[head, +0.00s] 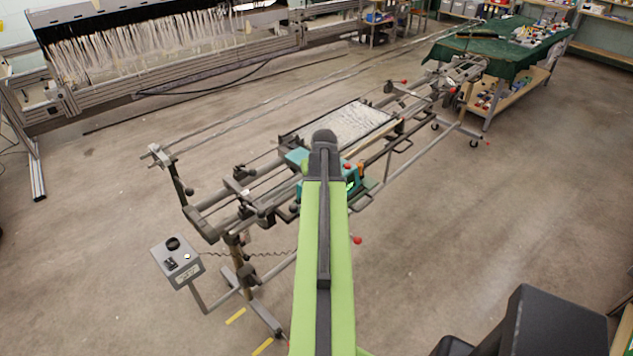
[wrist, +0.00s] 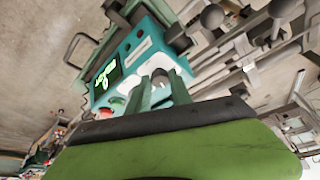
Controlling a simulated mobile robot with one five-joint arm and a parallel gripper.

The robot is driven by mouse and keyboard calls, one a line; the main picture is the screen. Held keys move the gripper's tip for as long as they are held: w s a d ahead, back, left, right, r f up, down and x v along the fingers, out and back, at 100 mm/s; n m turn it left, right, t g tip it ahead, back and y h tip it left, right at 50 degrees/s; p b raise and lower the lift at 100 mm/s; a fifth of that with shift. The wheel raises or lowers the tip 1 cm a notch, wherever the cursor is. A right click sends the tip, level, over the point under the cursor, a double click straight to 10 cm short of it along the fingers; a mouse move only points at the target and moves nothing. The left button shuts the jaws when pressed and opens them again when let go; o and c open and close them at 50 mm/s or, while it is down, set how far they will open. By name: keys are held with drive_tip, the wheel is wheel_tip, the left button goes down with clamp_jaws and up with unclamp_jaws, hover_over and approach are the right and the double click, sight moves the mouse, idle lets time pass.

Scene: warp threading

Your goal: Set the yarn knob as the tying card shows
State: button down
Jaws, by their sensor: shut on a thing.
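The teal control unit (wrist: 124,52) fills the upper middle of the wrist view. It has a dark display (wrist: 106,76) with glowing green marks, a white label, and a red button beside a green one. My gripper (wrist: 160,82) is at the unit's face, its two fingers shut on what seems to be the yarn knob. The knob is mostly hidden between the fingers, so its setting cannot be read. In the head view the teal unit (head: 297,157) sits on the rail machine, partly behind my green arm, which hides the gripper. I cannot make out the tying card.
A grey box (head: 178,262) with black knobs stands on a post at left. The long metal rail frame runs to a green-draped cart (head: 500,48) at back right. A red-tipped lever (head: 356,240) sticks out by my arm. The floor at right is mostly clear.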

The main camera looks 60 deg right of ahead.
idle(0.4)
drive_tip(key=c, duration=1.1)
unclamp_jaws()
drive_tip(key=shift+c, duration=0.2)
drive_tip(key=p+v, duration=1.6)
drive_tip(key=v, duration=0.1)
drive_tip(key=shift+w+r, duration=0.15)
drive_tip(key=shift+r, duration=0.05)
drive_tip(key=shift+a, duration=0.1)
